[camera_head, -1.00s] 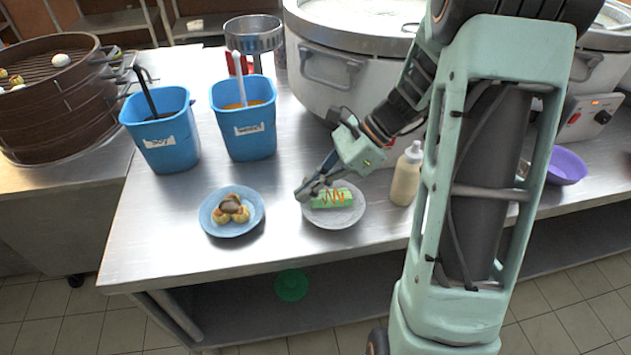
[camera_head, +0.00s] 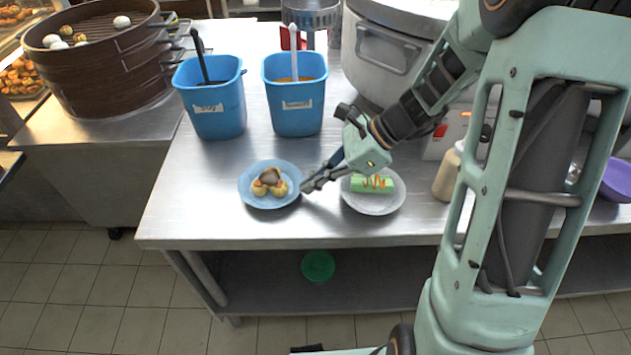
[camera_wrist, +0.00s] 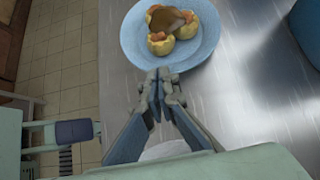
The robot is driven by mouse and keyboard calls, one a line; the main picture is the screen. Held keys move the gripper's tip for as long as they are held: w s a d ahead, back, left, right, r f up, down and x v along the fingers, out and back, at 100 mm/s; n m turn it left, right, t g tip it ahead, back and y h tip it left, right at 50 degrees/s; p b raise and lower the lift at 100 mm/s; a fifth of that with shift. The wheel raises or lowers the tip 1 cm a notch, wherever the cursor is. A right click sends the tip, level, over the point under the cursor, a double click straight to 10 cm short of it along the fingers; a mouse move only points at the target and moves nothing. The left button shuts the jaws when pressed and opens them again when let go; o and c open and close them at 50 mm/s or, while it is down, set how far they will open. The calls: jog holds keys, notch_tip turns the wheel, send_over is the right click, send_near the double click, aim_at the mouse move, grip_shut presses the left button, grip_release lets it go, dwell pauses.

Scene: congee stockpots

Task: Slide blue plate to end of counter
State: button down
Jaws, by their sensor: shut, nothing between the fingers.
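The blue plate (camera_head: 248,193) lies on the steel counter (camera_head: 215,215) near its front edge, with yellow dumplings under brown sauce (camera_head: 270,181) on it. My gripper (camera_head: 308,187) is shut and empty, with its fingertips right beside the plate's right rim. In the wrist view the fingertips (camera_wrist: 158,78) are at the near rim of the blue plate (camera_wrist: 135,45); I cannot tell whether they touch it. A grey plate (camera_head: 372,205) with a green roll (camera_head: 370,184) sits just to the right, beneath and beside my gripper.
Two blue tubs (camera_head: 215,115) with ladles stand behind the plate. A squeeze bottle (camera_head: 447,175) stands right of the grey plate. The counter's left end is bare beside the blue plate. A steamer (camera_head: 110,70) stands on a separate counter at left.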

jog(key=a+p, duration=0.1)
jog(key=a, duration=1.6)
jog(key=shift+a, duration=0.15)
jog(key=shift+d, duration=0.25)
